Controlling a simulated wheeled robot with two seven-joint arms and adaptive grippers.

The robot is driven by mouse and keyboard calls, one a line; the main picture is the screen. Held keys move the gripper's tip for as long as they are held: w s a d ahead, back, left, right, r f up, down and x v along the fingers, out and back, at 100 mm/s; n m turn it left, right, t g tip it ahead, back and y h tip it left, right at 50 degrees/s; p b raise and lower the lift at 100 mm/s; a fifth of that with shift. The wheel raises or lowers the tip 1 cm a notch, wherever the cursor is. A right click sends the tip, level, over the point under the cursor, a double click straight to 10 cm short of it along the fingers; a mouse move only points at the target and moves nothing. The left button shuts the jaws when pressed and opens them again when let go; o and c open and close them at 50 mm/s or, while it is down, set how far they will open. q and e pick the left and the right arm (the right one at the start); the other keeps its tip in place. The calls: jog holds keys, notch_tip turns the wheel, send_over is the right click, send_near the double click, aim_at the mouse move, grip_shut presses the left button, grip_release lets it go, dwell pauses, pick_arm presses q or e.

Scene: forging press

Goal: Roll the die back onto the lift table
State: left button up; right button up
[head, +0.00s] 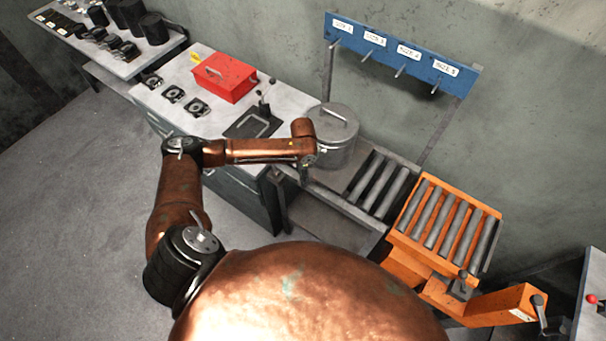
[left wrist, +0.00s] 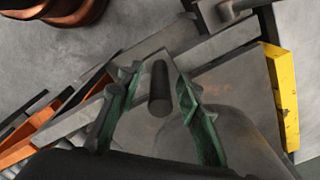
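A grey metal drum with a bar handle on top (head: 335,142), which I take to be the die, stands upright at the left end of the roller track (head: 382,185). The orange lift table (head: 440,226) with grey rollers lies at the track's right end. My left gripper (head: 306,174) points down beside the drum's left front side; its fingers are small in the head view. In the left wrist view the green-padded fingers (left wrist: 157,98) are apart, with a short dark cylinder (left wrist: 160,88) showing between them. Whether they touch it is unclear. My right gripper is out of view.
A workbench (head: 205,122) with a red box (head: 224,77) and black clamps adjoins the track's left end. A blue labelled hook rack (head: 402,54) stands behind the track. A grey cabinet with a red knob (head: 592,299) is at far right. Open floor lies at left.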

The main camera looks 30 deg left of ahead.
pick_arm(q)
jog(key=shift+c, duration=0.2)
grip_shut()
dwell(0.4)
